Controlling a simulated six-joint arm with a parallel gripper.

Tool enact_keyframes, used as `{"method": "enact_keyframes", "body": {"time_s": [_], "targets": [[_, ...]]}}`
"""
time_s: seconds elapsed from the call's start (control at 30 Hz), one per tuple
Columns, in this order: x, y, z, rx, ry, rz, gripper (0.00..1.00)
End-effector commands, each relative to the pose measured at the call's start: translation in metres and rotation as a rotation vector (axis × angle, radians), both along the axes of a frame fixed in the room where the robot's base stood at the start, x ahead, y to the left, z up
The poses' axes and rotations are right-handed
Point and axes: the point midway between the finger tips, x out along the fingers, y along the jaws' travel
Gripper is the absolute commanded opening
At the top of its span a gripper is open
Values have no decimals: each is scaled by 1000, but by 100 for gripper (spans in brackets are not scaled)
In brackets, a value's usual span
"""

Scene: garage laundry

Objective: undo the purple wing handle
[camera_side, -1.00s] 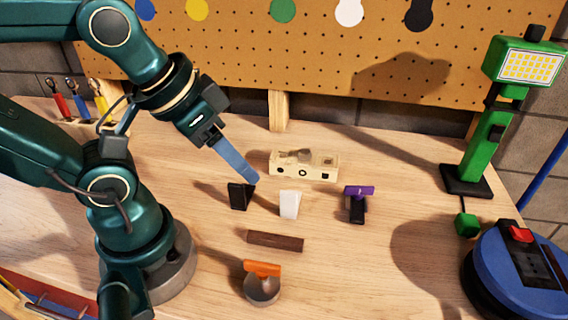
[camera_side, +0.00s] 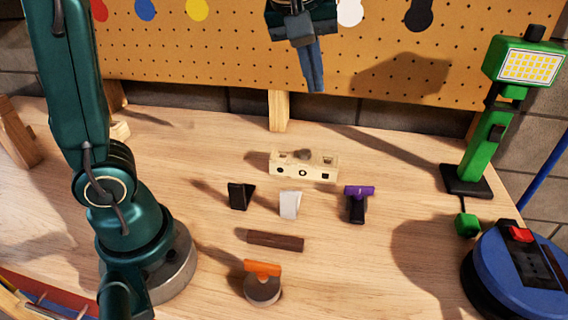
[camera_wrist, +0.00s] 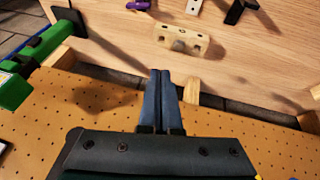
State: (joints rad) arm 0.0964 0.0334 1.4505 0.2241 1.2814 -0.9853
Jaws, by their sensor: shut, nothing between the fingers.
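The purple wing handle (camera_side: 359,191) sits on top of a dark post (camera_side: 357,211) at the right of the middle of the bench. In the wrist view the purple handle (camera_wrist: 138,5) is cut by the top edge. My gripper (camera_side: 315,88) is raised in front of the pegboard, well above and behind the handle and touching nothing. In the wrist view its two blue fingers (camera_wrist: 163,74) lie together, shut and empty.
A pale wooden block with holes (camera_side: 303,166), black (camera_side: 240,196) and white (camera_side: 290,204) wedges, a dark bar (camera_side: 275,240) and an orange-handled round piece (camera_side: 262,283) stand nearby. A green lamp (camera_side: 485,140) and blue reel (camera_side: 520,270) stand right.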

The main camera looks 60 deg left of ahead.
Motion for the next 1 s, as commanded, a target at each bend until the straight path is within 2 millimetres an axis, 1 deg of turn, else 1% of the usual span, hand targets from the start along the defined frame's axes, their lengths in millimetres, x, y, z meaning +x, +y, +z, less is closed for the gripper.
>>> {"method": "enact_keyframes", "body": {"time_s": [0.03, 0.17, 0.2, 0.3, 0.4, 0.5, 0.57, 0.7, 0.77, 0.87, 1.0], "targets": [[15, -2, -6, 0, 13, 32, 0], [46, -7, -23, 3, 38, 113, 0], [54, -9, -30, 7, 47, 132, 0], [72, -15, -51, 20, 73, 158, 0], [84, -21, -73, 37, 104, 153, 0], [89, -26, -92, 51, 138, 139, 0], [88, -28, -101, 57, 160, 134, 0], [87, -29, -114, 64, 183, 127, 0], [88, -28, -118, 63, 183, 125, 0], [90, -24, -131, 64, 185, 126, 0], [95, -16, -158, 65, 187, 126, 0]]}}
